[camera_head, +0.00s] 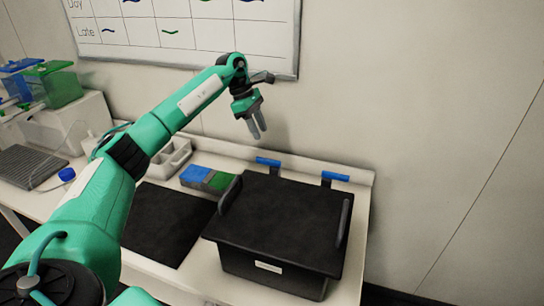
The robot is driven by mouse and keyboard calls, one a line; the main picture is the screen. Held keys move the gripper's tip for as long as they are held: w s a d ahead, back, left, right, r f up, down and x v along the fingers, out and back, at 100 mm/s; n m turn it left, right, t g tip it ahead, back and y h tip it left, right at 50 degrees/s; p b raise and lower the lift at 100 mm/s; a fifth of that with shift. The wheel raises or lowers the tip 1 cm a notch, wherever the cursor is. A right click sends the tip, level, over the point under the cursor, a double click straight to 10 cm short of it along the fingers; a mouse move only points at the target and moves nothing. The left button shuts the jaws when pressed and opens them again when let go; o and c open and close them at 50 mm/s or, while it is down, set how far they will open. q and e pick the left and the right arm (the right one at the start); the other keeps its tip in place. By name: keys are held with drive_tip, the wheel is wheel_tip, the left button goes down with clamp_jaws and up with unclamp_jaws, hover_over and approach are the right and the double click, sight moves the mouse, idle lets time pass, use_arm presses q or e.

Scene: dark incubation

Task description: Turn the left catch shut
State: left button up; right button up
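A black box (272,270) with a dark lid (285,215) stands on the right part of the white bench. Two catches with blue bars stand behind its back edge: the left catch (268,161) and the right catch (335,176). Both blue bars lie roughly crosswise on dark uprights, above the level of the lid. My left gripper (261,134) is in the air, just above and slightly left of the left catch in the picture, apart from it. Its two grey fingers point down, with a narrow gap and nothing between them. My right gripper is out of view.
Dark handles rise at the lid's left (230,195) and right (343,222) sides. A black mat (168,224) lies left of the box. Blue and green blocks (205,179) and a white tray (172,160) stand behind the mat. A wall with a whiteboard (190,25) closes the back.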

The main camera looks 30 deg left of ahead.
sight(273, 160)
use_arm(q)
drive_tip(key=p+x, duration=0.2)
drive_tip(key=x, duration=0.7)
drive_tip(key=shift+d+f+p, duration=0.15)
drive_tip(key=shift+f+p, duration=0.2)
drive_tip(key=shift+w+d+f, duration=0.15)
drive_tip(key=shift+f, duration=0.5)
clamp_jaws()
